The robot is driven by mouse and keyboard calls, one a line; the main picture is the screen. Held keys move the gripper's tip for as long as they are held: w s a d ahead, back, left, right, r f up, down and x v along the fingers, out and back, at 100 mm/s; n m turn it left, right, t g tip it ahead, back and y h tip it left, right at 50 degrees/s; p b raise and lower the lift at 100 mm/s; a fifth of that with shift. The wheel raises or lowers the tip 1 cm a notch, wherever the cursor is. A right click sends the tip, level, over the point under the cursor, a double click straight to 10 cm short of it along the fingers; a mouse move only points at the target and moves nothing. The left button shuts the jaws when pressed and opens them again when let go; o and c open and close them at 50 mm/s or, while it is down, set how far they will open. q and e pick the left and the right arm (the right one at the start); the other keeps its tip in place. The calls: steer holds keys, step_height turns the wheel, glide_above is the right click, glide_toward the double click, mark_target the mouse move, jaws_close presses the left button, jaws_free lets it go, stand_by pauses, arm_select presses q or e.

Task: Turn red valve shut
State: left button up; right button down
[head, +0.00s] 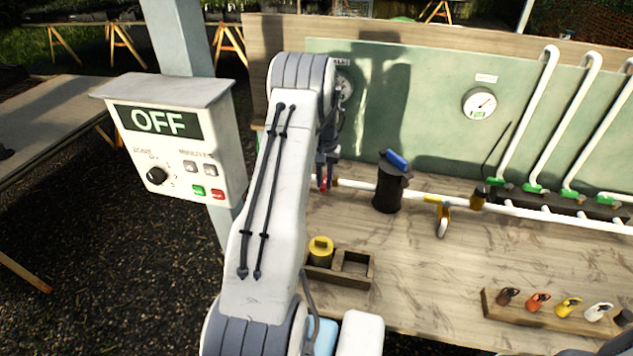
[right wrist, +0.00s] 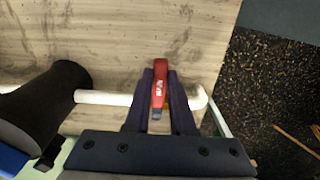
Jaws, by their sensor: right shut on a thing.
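The red valve handle (right wrist: 158,80) sits on the white pipe (right wrist: 108,98) near the pipe's elbow in the right wrist view. The handle appears crosswise to the pipe there. My right gripper (right wrist: 159,98) is shut on the handle, with one dark finger on each side of it. In the head view my right gripper (head: 326,172) reaches down over the pipe's left end, and only a bit of the red handle (head: 323,184) shows below it. My right arm hides part of the board behind. My left gripper is not in view.
A black canister (head: 389,190) with a blue handle stands on the pipe right of the valve. Further right is a yellow valve (head: 436,200). A wooden holder (head: 340,275) and a tag rack (head: 540,316) sit on the bench. A control box (head: 180,150) reads OFF.

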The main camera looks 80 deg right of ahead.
mark_target(324, 183)
steer(key=shift+d+r, duration=0.1)
steer(key=c, duration=0.8)
jaws_free()
steer(key=shift+o, duration=0.2)
steer(key=shift+r, duration=0.35)
step_height(324, 183, up, 10)
steer(key=b, duration=0.2)
steer(key=shift+f, duration=0.15)
steer(key=shift+w, duration=0.1)
